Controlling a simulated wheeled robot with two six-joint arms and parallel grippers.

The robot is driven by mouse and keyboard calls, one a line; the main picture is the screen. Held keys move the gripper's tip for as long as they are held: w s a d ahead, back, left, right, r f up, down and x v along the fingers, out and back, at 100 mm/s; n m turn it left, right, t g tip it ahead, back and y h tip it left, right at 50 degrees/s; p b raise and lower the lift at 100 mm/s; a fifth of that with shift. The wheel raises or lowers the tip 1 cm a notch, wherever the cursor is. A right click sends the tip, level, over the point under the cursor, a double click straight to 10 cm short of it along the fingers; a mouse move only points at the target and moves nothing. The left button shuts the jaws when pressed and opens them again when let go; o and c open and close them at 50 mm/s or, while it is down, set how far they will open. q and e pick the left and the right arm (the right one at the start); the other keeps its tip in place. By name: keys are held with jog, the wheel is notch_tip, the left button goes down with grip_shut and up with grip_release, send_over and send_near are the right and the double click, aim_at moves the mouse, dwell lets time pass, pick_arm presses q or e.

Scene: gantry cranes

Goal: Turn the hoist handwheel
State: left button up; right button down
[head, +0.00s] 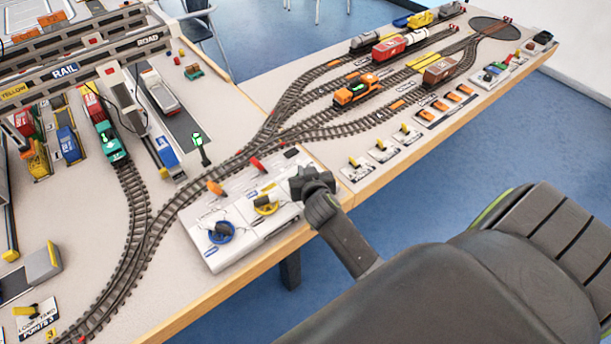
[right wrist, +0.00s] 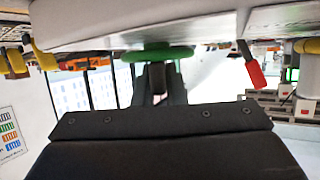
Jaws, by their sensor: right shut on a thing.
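A white control panel (head: 228,252) lies at the table's front edge in the head view. It bears a blue handwheel (head: 222,232) and a yellow handwheel (head: 266,205); their labels are too small to read. My right gripper (head: 300,186) is at the panel's right end, beside the yellow handwheel. In the right wrist view a green handwheel (right wrist: 153,54) shows under the panel's pale body, and my right gripper (right wrist: 158,80) is shut on it. The gripper hides that wheel in the head view. My left gripper is not in view.
An orange lever (head: 215,187) and a red lever (head: 257,164) stand at the panel's back edge, close to the railway track (head: 235,162). Small yellow switches (head: 381,146) sit on the table to the right. Blue floor lies in front of the table.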

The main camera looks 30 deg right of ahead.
jog(key=m+h+b, duration=0.1)
jog(key=m+g+h+b, duration=0.1)
jog(key=b, duration=0.1)
jog(key=shift+f, duration=0.3)
jog(key=shift+r+m+g+h+b, duration=0.25)
jog(key=shift+m+g+h+b, duration=0.65)
jog(key=shift+m+h+b, duration=0.25)
jog(key=c, duration=1.5)
grip_release()
jog(key=shift+r, duration=0.1)
